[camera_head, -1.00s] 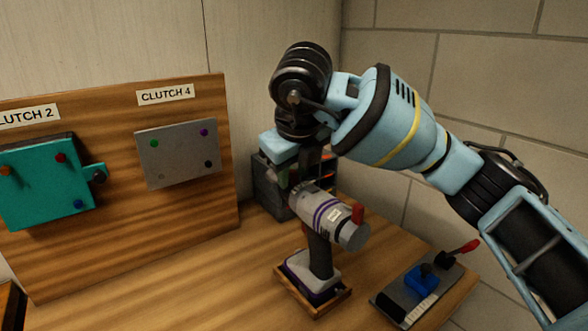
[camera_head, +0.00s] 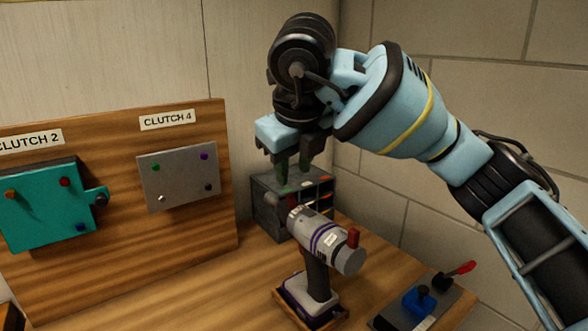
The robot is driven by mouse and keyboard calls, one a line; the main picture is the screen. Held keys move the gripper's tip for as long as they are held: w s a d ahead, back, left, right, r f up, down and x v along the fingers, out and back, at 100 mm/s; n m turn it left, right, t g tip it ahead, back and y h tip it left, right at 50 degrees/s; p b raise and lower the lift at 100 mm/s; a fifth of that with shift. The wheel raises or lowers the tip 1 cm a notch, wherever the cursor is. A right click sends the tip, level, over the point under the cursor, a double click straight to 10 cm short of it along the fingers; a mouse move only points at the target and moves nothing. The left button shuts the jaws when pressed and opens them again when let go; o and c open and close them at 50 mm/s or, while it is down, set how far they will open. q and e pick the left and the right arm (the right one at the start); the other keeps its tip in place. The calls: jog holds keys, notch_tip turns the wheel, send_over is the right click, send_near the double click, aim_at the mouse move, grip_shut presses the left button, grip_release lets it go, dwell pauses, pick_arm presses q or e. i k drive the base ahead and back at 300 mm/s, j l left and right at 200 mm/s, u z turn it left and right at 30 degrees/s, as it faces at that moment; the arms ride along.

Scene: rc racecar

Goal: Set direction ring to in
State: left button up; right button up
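A grey drill (camera_head: 325,240) with purple bands stands upright in a small wooden holder (camera_head: 318,319) on the bench. A red tab (camera_head: 353,238) sticks up near its right end, and a small label is on its body. I cannot make out which band is the direction ring or how it is set. My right gripper (camera_head: 294,170) points down above and behind the drill's left end, clear of it. My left gripper is not in view.
A dark drawer box (camera_head: 268,213) stands behind the drill, close to my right gripper. A wooden board (camera_head: 120,230) with a teal panel (camera_head: 45,205) and grey panel (camera_head: 178,175) stands at left. A metal plate (camera_head: 440,308) with a blue part and red lever lies at right.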

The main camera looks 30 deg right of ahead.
aim_at(352, 256)
jog(key=k+j, duration=0.25)
jog(key=k, duration=0.2)
jog(key=k+j, duration=0.25)
jog(key=k, duration=0.25)
